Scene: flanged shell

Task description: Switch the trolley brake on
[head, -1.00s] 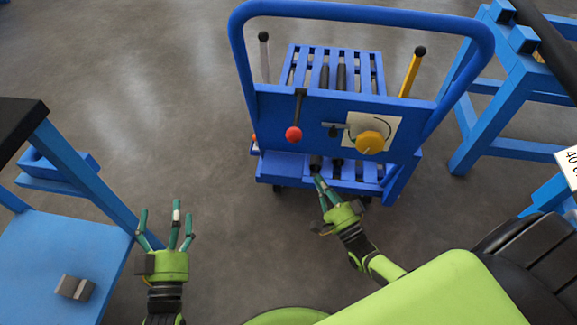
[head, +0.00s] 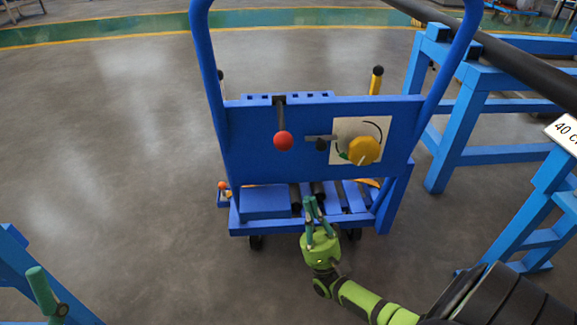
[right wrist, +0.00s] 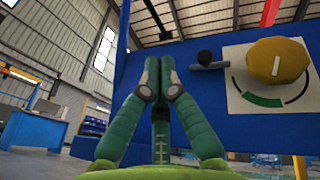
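The blue trolley (head: 240,150) stands ahead, its upright panel facing me. On the panel are a hanging lever with a red ball (head: 282,140), a small black-knobbed lever (head: 321,143) and a yellow knob (head: 364,150) on a white plate with a green arc. The yellow knob also shows in the right wrist view (right wrist: 277,64), its pale mark near upright. I cannot tell which control is the brake. My right gripper (head: 312,208) is below the panel, fingers together and empty, apart from the controls. Only a finger of my left gripper (head: 45,292) shows at lower left.
A blue frame (head: 440,150) carrying a dark bar (head: 510,62) stands close on the right, with a white sign (head: 565,132). A blue structure (head: 20,270) is at lower left. The floor left of the trolley is clear.

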